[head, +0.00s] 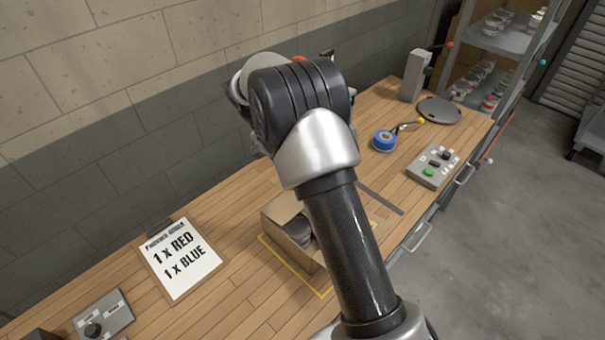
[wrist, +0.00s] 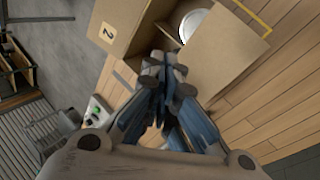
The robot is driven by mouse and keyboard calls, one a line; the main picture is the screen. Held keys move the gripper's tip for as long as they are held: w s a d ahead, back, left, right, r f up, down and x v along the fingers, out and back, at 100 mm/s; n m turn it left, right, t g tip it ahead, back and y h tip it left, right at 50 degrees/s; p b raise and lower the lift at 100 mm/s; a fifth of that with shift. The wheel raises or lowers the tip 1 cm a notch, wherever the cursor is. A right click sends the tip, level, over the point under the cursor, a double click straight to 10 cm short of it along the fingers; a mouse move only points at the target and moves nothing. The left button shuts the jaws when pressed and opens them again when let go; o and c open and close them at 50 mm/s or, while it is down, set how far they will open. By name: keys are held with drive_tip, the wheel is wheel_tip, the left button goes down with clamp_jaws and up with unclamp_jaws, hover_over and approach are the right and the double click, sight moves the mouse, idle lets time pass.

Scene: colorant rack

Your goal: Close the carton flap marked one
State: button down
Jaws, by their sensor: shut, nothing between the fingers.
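The open carton (head: 306,262) stands on the bench inside a yellow outline, partly hidden behind my arm in the head view. It also shows in the wrist view, with a flap marked 2 (wrist: 113,27) at the upper left and a wide plain cardboard panel (wrist: 222,75) at the right. I see no mark one on any flap. A round, pale-topped can (wrist: 196,26) is inside the carton. My gripper (wrist: 168,62) is shut and empty, its fingertips over the carton's near edge between those two panels; I cannot tell whether it touches cardboard.
A sign reading 1 x red, 1 x blue (head: 182,258) stands left of the carton. A blue-rimmed round item (head: 383,140), a button box (head: 433,166) and a grey round plate (head: 439,111) are at the right. A shelf with cans (head: 500,45) stands beyond the bench.

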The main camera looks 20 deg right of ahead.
drive_tip(key=w+d+r+m+t+y+p, duration=0.2)
drive_tip(key=w+r+m+y, duration=0.1)
drive_tip(key=w+r+m, duration=0.1)
drive_tip(key=b+x, duration=0.1)
drive_tip(key=x, duration=0.3)
drive_tip(key=b+x, duration=0.1)
drive_tip(key=x, duration=0.4)
drive_tip(key=d+x, duration=0.1)
drive_tip(key=x, duration=0.3)
drive_tip(key=shift+s+f+b, duration=0.2)
drive_tip(key=shift+s+b, duration=0.2)
drive_tip(key=f+b, duration=0.1)
drive_tip(key=s+f+t+b, duration=0.1)
drive_tip(key=shift+d+b, duration=0.15)
drive_tip(key=shift+b, duration=0.2)
drive_tip(key=shift+s+f+t+y, duration=0.15)
drive_tip(key=shift+f+t+y, duration=0.15)
drive_tip(key=shift+f+t, duration=0.15)
drive_tip(key=shift+r, duration=0.1)
drive_tip(key=shift+r+p, duration=0.4)
drive_tip(key=shift+r, duration=0.4)
wheel_tip(320, 180, up, 12)
drive_tip(key=shift+w, duration=0.35)
